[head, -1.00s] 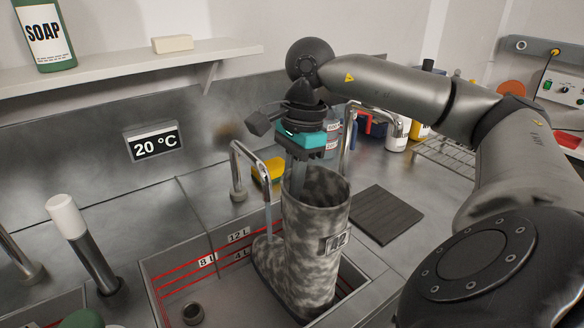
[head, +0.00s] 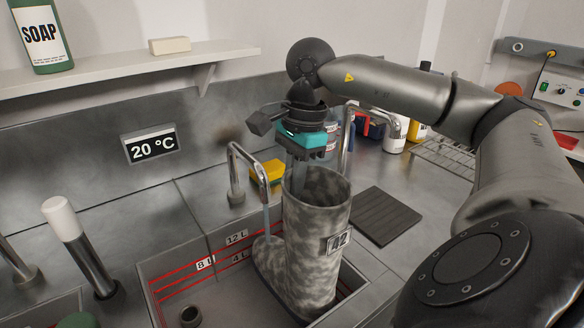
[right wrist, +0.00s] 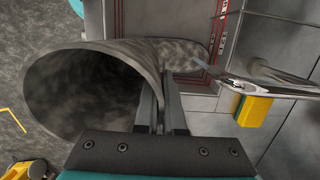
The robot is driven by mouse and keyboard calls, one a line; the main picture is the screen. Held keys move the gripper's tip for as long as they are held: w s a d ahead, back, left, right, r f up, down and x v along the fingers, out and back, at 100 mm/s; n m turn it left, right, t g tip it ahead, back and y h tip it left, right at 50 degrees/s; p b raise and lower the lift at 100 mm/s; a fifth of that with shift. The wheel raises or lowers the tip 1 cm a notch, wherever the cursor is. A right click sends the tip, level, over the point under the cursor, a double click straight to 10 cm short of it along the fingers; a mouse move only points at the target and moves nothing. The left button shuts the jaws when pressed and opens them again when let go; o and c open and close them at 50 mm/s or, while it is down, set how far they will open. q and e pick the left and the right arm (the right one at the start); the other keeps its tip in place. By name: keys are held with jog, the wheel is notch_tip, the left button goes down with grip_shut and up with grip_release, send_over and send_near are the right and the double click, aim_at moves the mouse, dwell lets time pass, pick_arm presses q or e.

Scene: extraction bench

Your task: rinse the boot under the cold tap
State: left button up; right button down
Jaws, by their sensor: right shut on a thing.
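The boot (head: 312,250) is tall, mottled grey and labelled 42. It stands nearly upright in the sink (head: 185,277), open top up, toe to the left. My right gripper (head: 298,178) is shut on the boot's upper rim from above; the right wrist view shows the fingers (right wrist: 160,95) at the wall of the boot shaft (right wrist: 85,95). A curved metal tap (head: 238,165) stands behind the sink, and a thin stream of water (head: 266,220) falls from its spout onto the boot's foot. A sign (head: 150,145) on the back wall reads 20 °C. My left gripper is out of view.
A yellow sponge (head: 268,175) lies behind the sink. A second tap (head: 346,135) stands right of it. A dark ridged mat (head: 384,215) lies right of the sink. A white-topped metal post (head: 75,230) stands left. A shelf (head: 120,70) holds soap.

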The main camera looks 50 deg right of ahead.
jog(key=shift+w+a, duration=0.1)
jog(key=shift+a, duration=0.25)
jog(key=shift+d, duration=0.15)
jog(key=shift+d+b, duration=0.3)
jog(key=shift+d, duration=0.2)
jog(key=shift+a+r, duration=0.1)
jog(key=w+a+p, duration=0.2)
jog(key=a+p, duration=0.5)
jog(key=a, duration=0.5)
jog(key=shift+w+a, duration=0.25)
jog(key=shift+w, duration=0.15)
dwell(0.4)
dwell(1.2)
